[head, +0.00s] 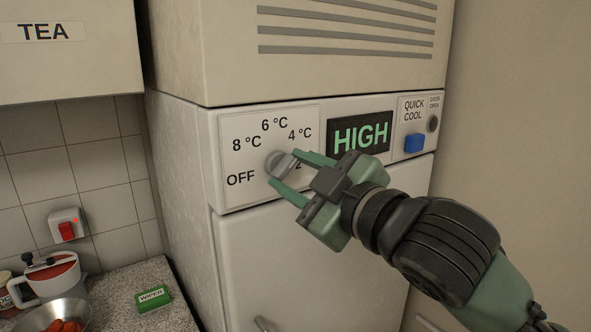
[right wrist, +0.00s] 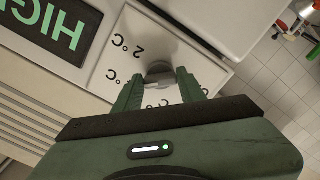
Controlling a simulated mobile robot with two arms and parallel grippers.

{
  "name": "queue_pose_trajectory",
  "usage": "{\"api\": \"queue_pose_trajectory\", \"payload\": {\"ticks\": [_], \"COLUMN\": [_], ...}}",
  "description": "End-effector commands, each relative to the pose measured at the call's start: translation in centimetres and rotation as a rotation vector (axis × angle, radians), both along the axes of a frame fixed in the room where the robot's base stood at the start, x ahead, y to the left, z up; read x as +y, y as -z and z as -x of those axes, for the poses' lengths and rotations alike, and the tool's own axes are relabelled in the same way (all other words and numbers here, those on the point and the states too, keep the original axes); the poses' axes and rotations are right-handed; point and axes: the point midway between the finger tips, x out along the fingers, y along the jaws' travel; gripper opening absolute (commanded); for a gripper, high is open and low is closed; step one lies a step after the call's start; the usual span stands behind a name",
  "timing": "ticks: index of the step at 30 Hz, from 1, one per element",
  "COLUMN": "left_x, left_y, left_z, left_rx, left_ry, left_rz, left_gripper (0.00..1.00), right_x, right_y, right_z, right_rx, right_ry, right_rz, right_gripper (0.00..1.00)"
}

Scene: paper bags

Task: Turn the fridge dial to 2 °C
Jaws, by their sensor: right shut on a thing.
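The fridge dial (head: 279,162) is a small round grey knob on a white panel (head: 236,196) at the upper left of the fridge front. The right wrist view shows the dial (right wrist: 160,72) between the fingertips (right wrist: 160,86), with 2 °C printed just above. I cannot tell exactly where the knob points. My left gripper is not in view.
A dark display (head: 360,134) reads HIGH in green. Right of it are a blue QUICK COOL button (head: 414,142) and a dark DOOR OPEN lamp (head: 432,123). A green packet (head: 153,298) lies on the counter (head: 125,285) at left. A red wall switch (head: 66,231) is above the counter.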

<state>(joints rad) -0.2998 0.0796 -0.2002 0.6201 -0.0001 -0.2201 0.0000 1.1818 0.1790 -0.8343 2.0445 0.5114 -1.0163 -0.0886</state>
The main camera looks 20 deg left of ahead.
Motion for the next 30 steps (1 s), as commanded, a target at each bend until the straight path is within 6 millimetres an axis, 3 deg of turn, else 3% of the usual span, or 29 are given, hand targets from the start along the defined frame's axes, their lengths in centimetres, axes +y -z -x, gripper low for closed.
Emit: {"api": "queue_pose_trajectory", "payload": {"ticks": [18, 30], "left_x": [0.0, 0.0], "left_y": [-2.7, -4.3], "left_z": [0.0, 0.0], "left_rx": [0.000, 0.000], "left_ry": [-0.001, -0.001], "left_rz": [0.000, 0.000], "left_gripper": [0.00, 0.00], "right_x": [0.2, 0.2], "right_y": [0.0, 0.1], "right_z": [0.2, 0.2], "right_rx": [0.464, 0.670], "right_ry": [-0.002, 0.000], "right_rz": [-0.355, -0.517], "right_gripper": [0.00, 0.00]}}
